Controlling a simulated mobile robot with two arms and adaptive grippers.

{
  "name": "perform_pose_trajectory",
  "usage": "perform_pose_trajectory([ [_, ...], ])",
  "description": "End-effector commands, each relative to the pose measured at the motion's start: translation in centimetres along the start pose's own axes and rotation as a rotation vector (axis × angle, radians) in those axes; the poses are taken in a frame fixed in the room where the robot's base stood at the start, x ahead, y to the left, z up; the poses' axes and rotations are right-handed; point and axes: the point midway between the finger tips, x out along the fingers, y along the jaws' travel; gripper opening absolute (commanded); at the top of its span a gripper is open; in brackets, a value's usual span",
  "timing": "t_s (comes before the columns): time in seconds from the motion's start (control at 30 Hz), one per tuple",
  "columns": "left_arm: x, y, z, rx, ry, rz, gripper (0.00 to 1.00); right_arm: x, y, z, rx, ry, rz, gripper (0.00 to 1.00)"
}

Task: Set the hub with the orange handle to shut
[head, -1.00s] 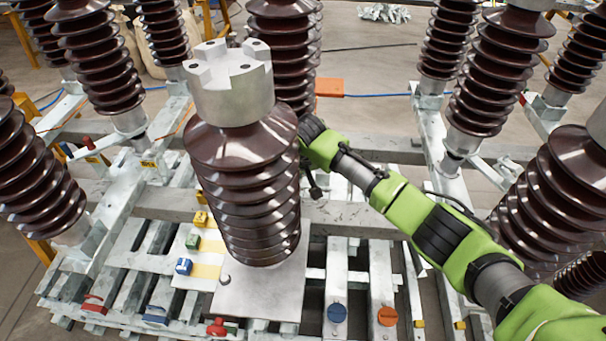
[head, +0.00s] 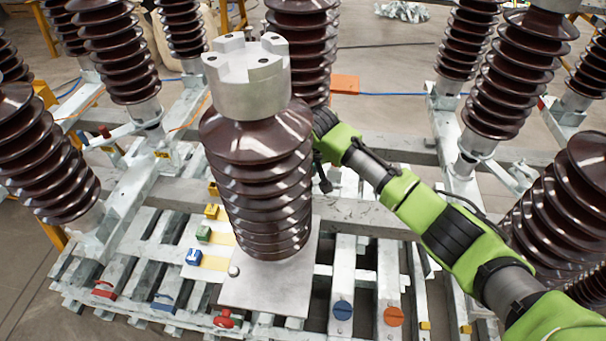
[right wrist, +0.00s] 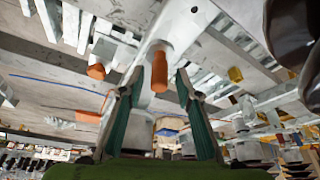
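In the right wrist view an orange handle (right wrist: 159,70) hangs from a pale grey hub (right wrist: 157,47). My right gripper (right wrist: 157,82) is open, with one green-padded finger on each side of the handle. Gaps show between the handle and both fingers; I cannot tell how deep the handle sits between them. A second orange piece (right wrist: 96,71) shows further left. In the head view my right arm reaches in from the right, and its gripper and the hub are hidden behind the large brown insulator (head: 262,170). My left gripper is not in view.
Brown ribbed insulators stand on both sides, such as one at right (head: 505,85). Coloured blocks, including a blue one (head: 193,257), sit left of the base plate (head: 250,296). A blue knob (head: 342,310), an orange knob (head: 394,316) and a red handle (head: 228,318) are at the front.

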Motion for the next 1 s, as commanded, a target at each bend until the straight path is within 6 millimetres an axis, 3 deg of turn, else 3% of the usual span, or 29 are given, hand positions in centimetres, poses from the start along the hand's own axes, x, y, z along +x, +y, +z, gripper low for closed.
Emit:
perform_pose_trajectory([
  [0.2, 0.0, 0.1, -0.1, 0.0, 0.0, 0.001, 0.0, -4.0, -0.1, -1.8, -0.001, 0.005, -0.002, 0.31],
  [0.43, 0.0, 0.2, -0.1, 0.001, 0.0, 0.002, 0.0, -7.3, -0.2, -3.1, -0.002, 0.003, -0.002, 0.31],
  [0.63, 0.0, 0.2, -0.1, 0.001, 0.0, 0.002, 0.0, -8.2, -0.2, -3.4, -0.002, 0.0, -0.002, 0.31],
  [1.0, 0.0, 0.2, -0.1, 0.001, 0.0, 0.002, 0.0, -7.9, -0.2, -3.2, 0.001, -0.002, -0.004, 0.31],
])
